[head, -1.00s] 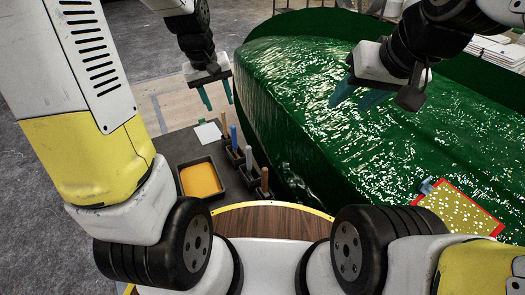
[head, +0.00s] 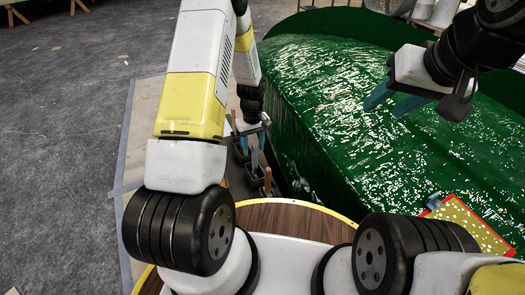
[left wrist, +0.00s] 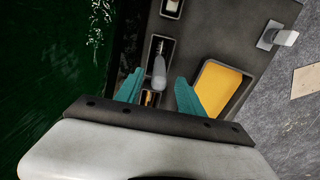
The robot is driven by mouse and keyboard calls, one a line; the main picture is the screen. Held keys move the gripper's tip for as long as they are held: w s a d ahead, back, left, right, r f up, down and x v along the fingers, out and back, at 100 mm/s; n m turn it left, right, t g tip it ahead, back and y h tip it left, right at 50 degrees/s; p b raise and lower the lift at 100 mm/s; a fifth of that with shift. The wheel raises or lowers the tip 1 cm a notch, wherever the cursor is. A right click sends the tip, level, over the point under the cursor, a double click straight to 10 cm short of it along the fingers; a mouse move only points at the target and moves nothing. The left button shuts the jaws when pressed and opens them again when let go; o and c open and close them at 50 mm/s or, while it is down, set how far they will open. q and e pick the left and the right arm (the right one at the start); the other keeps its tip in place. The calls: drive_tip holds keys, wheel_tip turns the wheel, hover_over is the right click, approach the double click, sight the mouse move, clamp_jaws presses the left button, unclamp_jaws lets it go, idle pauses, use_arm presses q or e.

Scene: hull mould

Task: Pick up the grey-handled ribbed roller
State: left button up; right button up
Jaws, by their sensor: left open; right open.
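The roller's grey handle (left wrist: 159,72) stands up from a dark holder slot in the left wrist view, with a small ribbed part showing just above it. My left gripper (left wrist: 158,84) is open, with one teal finger on each side of the handle in the picture. I cannot tell whether either finger touches it. In the head view my left gripper (head: 250,138) is over the row of holders, and the grey handle cannot be made out there. My right gripper (head: 393,102) is open and empty above the green hull mould (head: 345,110).
A tray of yellow-orange material (left wrist: 222,88) lies right of the fingers in the left wrist view. Another holder slot (left wrist: 172,8) is at its top. In the head view a brown handle (head: 267,180) stands near the mould's edge. A red-edged speckled board (head: 470,225) lies at right.

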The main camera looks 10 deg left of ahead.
sight(254, 153)
use_arm(q)
drive_tip(key=f, duration=0.4)
drive_tip(key=shift+s+d, duration=0.1)
drive_tip(key=shift+d, duration=0.1)
drive_tip(key=shift+r, duration=0.1)
clamp_jaws()
